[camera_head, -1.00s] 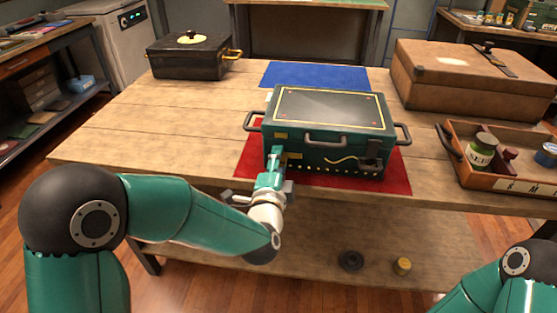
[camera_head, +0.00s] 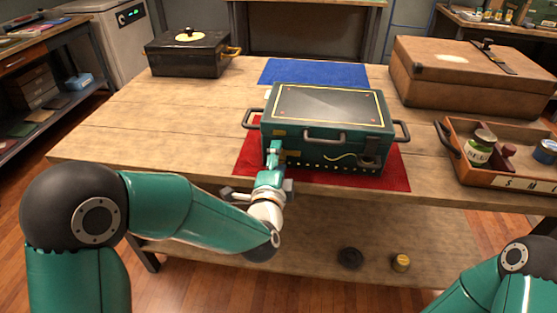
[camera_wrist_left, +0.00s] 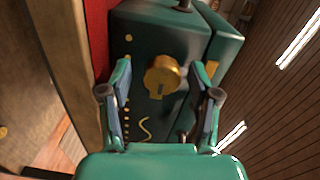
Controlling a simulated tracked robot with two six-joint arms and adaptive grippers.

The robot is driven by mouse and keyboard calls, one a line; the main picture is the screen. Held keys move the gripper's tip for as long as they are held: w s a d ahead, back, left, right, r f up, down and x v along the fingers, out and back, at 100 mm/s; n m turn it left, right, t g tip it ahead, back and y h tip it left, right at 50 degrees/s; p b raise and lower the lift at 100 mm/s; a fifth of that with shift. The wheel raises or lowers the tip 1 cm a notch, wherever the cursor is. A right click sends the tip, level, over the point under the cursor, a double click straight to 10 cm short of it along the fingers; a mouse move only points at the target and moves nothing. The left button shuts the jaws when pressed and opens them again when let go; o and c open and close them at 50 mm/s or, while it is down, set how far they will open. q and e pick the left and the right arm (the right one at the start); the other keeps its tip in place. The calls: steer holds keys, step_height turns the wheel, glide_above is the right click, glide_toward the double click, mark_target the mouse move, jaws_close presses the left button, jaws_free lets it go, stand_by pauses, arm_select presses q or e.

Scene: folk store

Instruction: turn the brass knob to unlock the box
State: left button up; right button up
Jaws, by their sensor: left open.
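The dark green box (camera_head: 328,120) with a yellow-lined lid stands closed on a red mat (camera_head: 397,180) at the table's front. In the left wrist view the brass knob (camera_wrist_left: 162,77) is on the front face of the box (camera_wrist_left: 150,35). My left gripper (camera_wrist_left: 161,88) is open, with one finger on either side of the knob, and I see gaps between fingers and knob. In the head view my left gripper (camera_head: 274,158) is at the left part of the box front and hides the knob. Only my right arm shows, at the bottom right; its gripper is out of view.
A blue mat (camera_head: 314,72) lies behind the box. A black box (camera_head: 188,55) stands at the back left and a brown case (camera_head: 472,80) at the back right. A wooden tray (camera_head: 520,184) with jars is at the right. The left of the table (camera_head: 130,125) is clear.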

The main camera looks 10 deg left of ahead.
arm_select(q)
steer(key=shift+s, duration=0.1)
steer(key=s, duration=0.7)
steer(key=shift+s, duration=0.15)
stand_by(0.6)
